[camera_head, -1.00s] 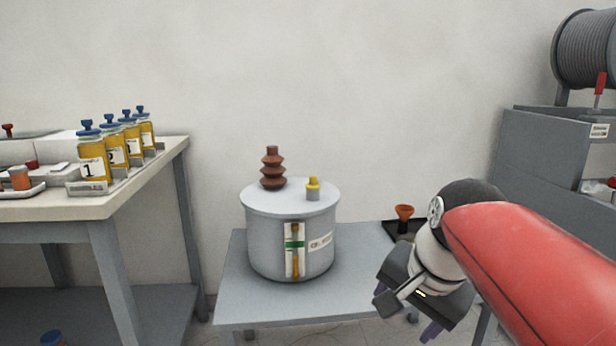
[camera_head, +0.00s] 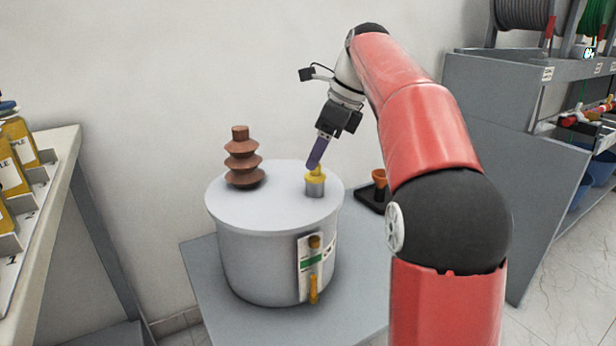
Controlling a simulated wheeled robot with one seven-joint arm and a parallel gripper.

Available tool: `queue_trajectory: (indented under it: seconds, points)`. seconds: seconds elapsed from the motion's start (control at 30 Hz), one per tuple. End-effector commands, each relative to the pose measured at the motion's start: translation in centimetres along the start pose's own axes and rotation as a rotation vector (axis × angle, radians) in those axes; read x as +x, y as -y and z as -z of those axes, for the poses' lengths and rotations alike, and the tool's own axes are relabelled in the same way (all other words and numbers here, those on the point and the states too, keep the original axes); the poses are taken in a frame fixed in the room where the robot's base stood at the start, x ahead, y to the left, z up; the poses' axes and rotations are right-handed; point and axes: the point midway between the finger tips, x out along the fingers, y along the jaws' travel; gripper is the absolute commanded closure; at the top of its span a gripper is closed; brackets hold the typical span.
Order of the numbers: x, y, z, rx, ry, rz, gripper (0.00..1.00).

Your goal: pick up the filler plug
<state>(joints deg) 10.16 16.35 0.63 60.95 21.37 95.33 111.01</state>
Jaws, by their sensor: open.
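The yellow filler plug (camera_head: 315,176) sits on a short grey neck (camera_head: 315,189) on the lid of the grey transformer tank (camera_head: 262,255). My gripper (camera_head: 314,166) points down and to the left, with its purple fingers right at the top of the plug. The fingers overlap in this view, so I see them nearly edge-on. They are open. I cannot tell whether they touch the plug or stand around it. The brown ribbed bushing (camera_head: 242,160) stands upright on the lid, left of the plug.
The tank stands on a grey table (camera_head: 215,290). A brown funnel (camera_head: 379,178) stands in a black tray behind my arm. A grey shelf unit (camera_head: 490,150) with cable reels is at the right.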

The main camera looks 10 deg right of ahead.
Motion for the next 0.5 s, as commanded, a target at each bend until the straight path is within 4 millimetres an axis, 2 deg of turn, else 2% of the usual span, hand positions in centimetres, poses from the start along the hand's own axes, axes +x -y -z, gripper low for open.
queue_trajectory:
  seconds: [0.3, 0.5]
  points:
    - [4.6, 0.0, 0.8, -0.002, 0.000, -0.001, 0.33]
    - [6.0, 0.1, 0.7, -0.004, 0.000, 0.002, 0.33]
